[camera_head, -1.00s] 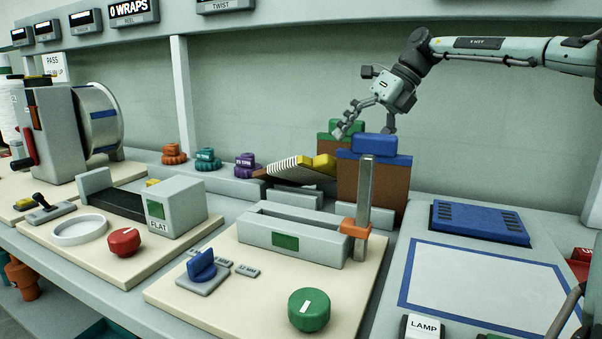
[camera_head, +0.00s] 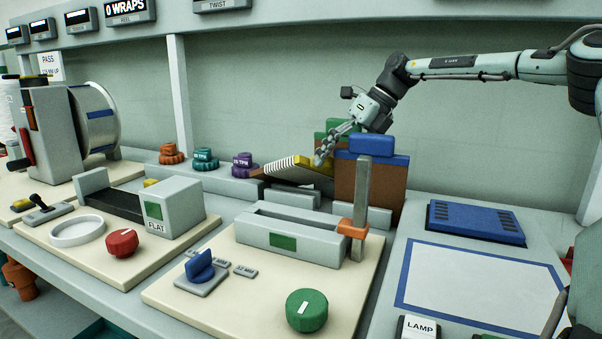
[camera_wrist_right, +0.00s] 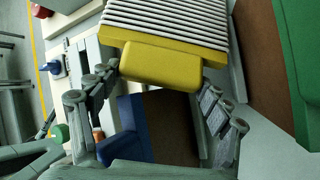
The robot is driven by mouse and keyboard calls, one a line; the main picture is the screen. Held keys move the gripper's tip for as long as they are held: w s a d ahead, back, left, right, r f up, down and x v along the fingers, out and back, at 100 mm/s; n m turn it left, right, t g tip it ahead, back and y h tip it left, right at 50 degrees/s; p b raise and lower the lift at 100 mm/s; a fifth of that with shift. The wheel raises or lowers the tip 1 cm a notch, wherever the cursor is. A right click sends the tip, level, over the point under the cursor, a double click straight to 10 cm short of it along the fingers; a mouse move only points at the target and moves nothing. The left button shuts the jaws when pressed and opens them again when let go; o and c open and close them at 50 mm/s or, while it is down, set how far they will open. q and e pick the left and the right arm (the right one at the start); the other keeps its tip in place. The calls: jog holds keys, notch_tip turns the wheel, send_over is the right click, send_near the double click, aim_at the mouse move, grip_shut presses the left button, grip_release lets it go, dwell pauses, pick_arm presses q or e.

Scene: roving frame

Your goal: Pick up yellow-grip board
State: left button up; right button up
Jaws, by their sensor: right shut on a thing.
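The yellow-grip board (camera_head: 287,172) leans at a slant behind the grey fixture in the head view, its ribbed face up and its yellow grip at the upper right end. In the right wrist view the ribbed board (camera_wrist_right: 165,18) and its yellow grip (camera_wrist_right: 155,67) fill the top middle. My right gripper (camera_head: 320,158) is at the yellow grip, coming down from the upper right. In the wrist view its fingers (camera_wrist_right: 160,85) flank the grip on both sides, shut on it. The board's lower end is partly hidden. My left gripper is not in view.
A brown board with a blue grip (camera_head: 372,146) stands close to the right, with a green-grip board (camera_head: 335,127) behind it. Grey slot walls (camera_head: 292,198) stand in front. A metal post with an orange slider (camera_head: 353,229) rises nearby. Purple, teal and orange knobs (camera_head: 245,165) lie left.

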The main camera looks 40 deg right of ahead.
jog(key=c, duration=1)
jog(key=shift+r, duration=0.1)
